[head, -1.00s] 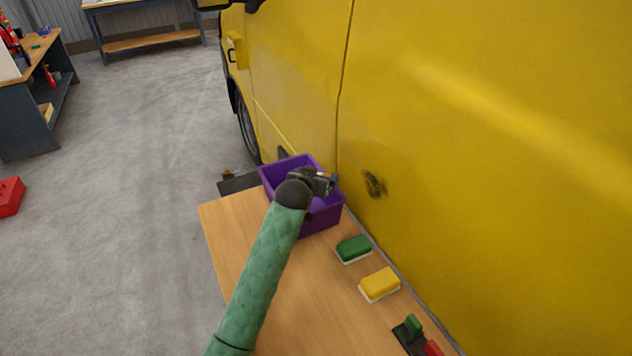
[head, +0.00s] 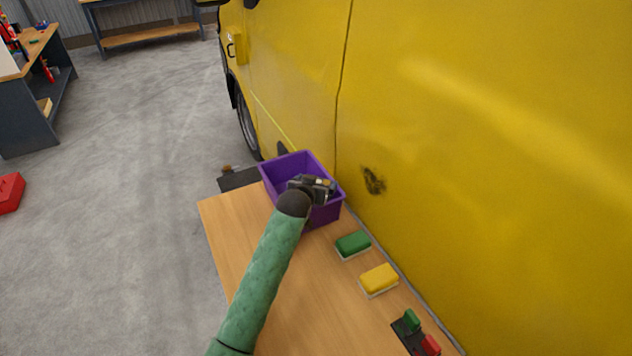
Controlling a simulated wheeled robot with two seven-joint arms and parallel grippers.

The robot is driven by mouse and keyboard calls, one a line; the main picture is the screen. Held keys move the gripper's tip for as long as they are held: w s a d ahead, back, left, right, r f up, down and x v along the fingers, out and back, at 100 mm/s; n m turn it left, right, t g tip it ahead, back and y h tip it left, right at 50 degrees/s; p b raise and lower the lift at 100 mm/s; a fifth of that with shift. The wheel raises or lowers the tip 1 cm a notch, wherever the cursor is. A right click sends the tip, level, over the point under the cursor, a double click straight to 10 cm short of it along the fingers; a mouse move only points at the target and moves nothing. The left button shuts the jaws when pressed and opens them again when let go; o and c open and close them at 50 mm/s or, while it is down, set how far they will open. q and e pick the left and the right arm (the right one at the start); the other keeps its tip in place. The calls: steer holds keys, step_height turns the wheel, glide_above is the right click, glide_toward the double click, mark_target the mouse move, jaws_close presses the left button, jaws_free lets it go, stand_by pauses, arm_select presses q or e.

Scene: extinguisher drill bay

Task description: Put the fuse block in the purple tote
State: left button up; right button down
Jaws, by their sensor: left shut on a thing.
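The purple tote (head: 270,177) stands upright at the far end of the wooden bench, close beside the yellow van. My left gripper (head: 322,184) is over the tote's opening, within its outline in the picture. It is shut on a small dark thing, taken as the fuse block (head: 327,183), which is mostly hidden by the jaws. I cannot tell how far above the tote's floor it is. My right gripper is out of view.
On the bench (head: 235,225) are a green sponge block (head: 353,243), a yellow one (head: 379,279) and a dark holder with green and red pieces (head: 408,330). The van (head: 480,150) walls the right side. The bench's left part is clear.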

arm_select(q)
steer(key=shift+f, duration=0.1)
steer(key=o, duration=0.8)
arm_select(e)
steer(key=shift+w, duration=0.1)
arm_select(q)
steer(key=shift+r, duration=0.3)
steer(key=shift+r+b+v, duration=0.15)
steer(key=shift+b+v, duration=0.8)
steer(key=shift+v, duration=2.1)
steer(key=shift+r+b+v, duration=0.15)
steer(key=shift+b+v, duration=0.75)
steer(key=shift+v, duration=2.2)
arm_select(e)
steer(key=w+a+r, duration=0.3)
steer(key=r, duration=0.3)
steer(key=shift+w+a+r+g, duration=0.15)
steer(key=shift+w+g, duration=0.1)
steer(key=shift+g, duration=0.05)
arm_select(q)
steer(key=shift+w, duration=0.15)
steer(key=shift+f, duration=0.15)
